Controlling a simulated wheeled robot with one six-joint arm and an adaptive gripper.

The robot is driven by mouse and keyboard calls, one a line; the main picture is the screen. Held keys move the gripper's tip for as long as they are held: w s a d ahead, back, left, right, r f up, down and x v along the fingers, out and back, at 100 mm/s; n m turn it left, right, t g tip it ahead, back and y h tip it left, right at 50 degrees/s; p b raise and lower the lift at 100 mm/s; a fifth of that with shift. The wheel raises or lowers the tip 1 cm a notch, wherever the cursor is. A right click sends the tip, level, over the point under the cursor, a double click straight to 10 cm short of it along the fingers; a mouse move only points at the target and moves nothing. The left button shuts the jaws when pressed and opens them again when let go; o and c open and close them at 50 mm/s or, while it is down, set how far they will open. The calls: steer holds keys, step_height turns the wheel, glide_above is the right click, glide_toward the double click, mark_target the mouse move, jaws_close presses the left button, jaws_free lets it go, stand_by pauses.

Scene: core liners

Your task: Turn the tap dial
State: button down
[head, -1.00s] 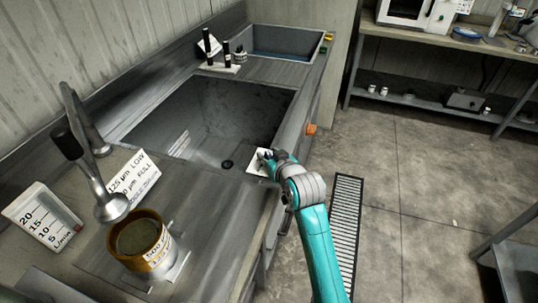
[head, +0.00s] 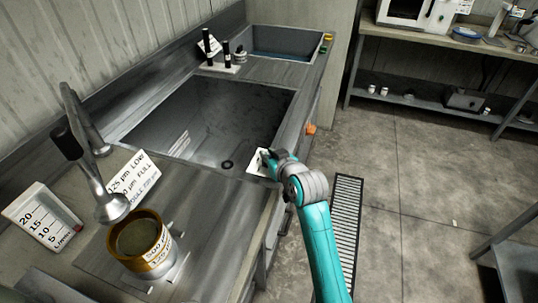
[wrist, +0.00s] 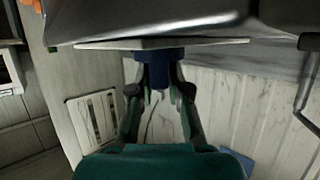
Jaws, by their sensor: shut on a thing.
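The tap dial looks like a dark blue round knob (wrist: 158,66) under a thin pale plate (wrist: 105,44) in the wrist view. My gripper (wrist: 160,84) has a finger on each side of the knob and is shut on it. In the head view my gripper (head: 270,158) is at the front edge of the large sink, by a white card or plate (head: 258,160). There the knob is hidden behind my gripper. A flow gauge marked 5 to 20 L/min (head: 42,215) stands at the left.
The large sink (head: 215,110) lies behind my gripper. A spray head (head: 108,205) hangs over a brass-coloured sieve (head: 140,243) at the lower left. An orange knob (head: 310,129) sticks out from the sink front. The floor at the right (head: 415,190) is mostly clear.

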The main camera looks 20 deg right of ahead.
steer(key=n+y, duration=0.2)
steer(key=n+g+y, duration=0.1)
steer(key=n+y, duration=0.1)
steer(key=shift+d+f+g+y, duration=0.1)
steer(key=shift+d+g+y, duration=0.05)
steer(key=shift+g+y, duration=0.2)
steer(key=n+g+y, duration=0.3)
steer(key=n+y, duration=0.1)
steer(key=n, duration=0.1)
steer(key=shift+f+g, duration=0.1)
steer(key=shift+g, duration=0.15)
steer(key=shift+y, duration=0.25)
steer(key=c, duration=1.1)
jaws_free()
